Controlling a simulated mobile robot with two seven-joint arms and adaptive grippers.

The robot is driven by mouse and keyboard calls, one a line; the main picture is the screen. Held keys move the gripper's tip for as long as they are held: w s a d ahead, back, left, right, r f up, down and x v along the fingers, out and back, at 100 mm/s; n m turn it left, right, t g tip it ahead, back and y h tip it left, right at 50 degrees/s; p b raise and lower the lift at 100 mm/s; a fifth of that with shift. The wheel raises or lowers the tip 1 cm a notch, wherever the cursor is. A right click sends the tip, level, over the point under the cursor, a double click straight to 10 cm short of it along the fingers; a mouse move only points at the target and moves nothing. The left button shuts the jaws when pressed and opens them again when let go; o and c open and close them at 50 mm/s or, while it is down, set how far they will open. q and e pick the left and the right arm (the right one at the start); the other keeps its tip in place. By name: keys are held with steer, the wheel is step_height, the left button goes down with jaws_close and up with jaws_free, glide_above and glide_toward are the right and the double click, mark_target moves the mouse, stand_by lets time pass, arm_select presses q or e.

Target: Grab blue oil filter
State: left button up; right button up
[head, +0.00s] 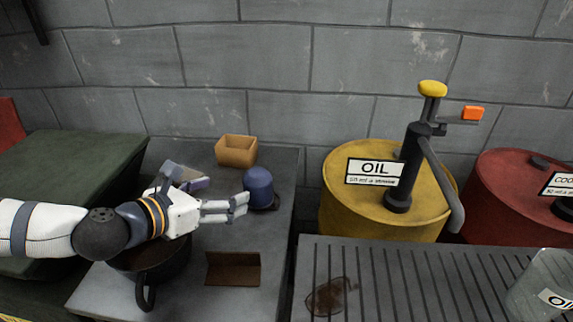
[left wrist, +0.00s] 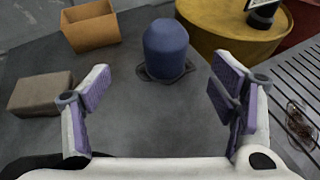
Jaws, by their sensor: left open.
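The blue oil filter (head: 259,186) stands upright on a dark base on the grey bench top, near its right edge. In the left wrist view the filter (left wrist: 166,49) stands ahead of my left gripper, roughly centred between the fingers. My left gripper (head: 241,204) is open and empty; its fingers point right and the tips are just short of the filter. Its purple-padded fingers show spread apart in the left wrist view (left wrist: 160,92). I cannot tell whether a fingertip touches the filter. My right gripper is not in view.
A tan open box (head: 237,152) stands behind the filter. A brown angled piece (head: 233,270) and a dark pot (head: 150,266) are at the front of the bench. A yellow oil drum (head: 375,221) with a pump and a slatted surface (head: 430,277) lie to the right.

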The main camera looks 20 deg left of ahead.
mark_target(257, 182)
arm_select(q)
steer(key=b+x, duration=0.1)
steer(key=x, duration=0.4)
steer(key=shift+s+f+b, duration=0.1)
steer(key=shift+f+b, duration=0.2)
steer(key=shift+b, duration=0.05)
steer(key=x, duration=0.4)
steer(key=d+x, duration=0.1)
steer(key=x, duration=0.1)
steer(key=shift+w+b, duration=0.25)
steer(key=shift+b, duration=0.15)
steer(key=shift+r, duration=0.15)
steer(key=c, duration=1.6)
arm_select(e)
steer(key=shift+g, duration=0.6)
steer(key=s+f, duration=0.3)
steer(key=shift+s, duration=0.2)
arm_select(q)
steer(key=shift+o, duration=0.2)
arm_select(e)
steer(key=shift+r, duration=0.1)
